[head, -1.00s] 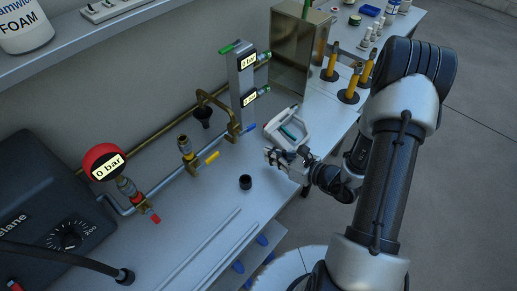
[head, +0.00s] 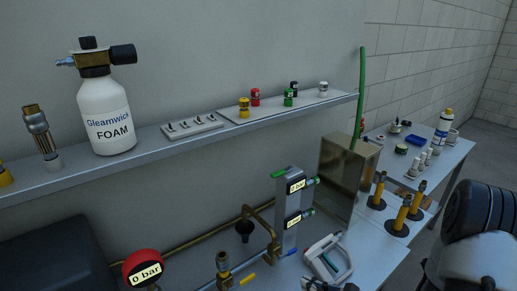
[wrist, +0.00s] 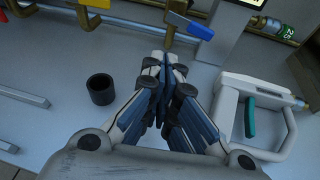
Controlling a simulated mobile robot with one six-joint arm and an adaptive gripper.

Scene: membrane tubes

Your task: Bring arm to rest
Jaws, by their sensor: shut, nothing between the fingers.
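My gripper (wrist: 165,68) is shut and empty in the wrist view, its fingertips together over the grey bench (wrist: 50,60). A black cup-like ring (wrist: 101,90) sits on the bench to its left. A white-handled tool with a teal trigger (wrist: 252,116) lies to its right, apart from the fingers. The same white tool (head: 329,258) shows in the head view at the bottom. Part of my arm fills the lower right corner there, and the gripper is mostly cut off by the bottom edge.
A brass pipe with a blue-handled valve (wrist: 190,25) runs just beyond my fingertips. A shelf (head: 200,150) holds a foam bottle (head: 103,115) and several small fittings. A metal box (head: 345,180) and several yellow posts (head: 400,216) stand at the right.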

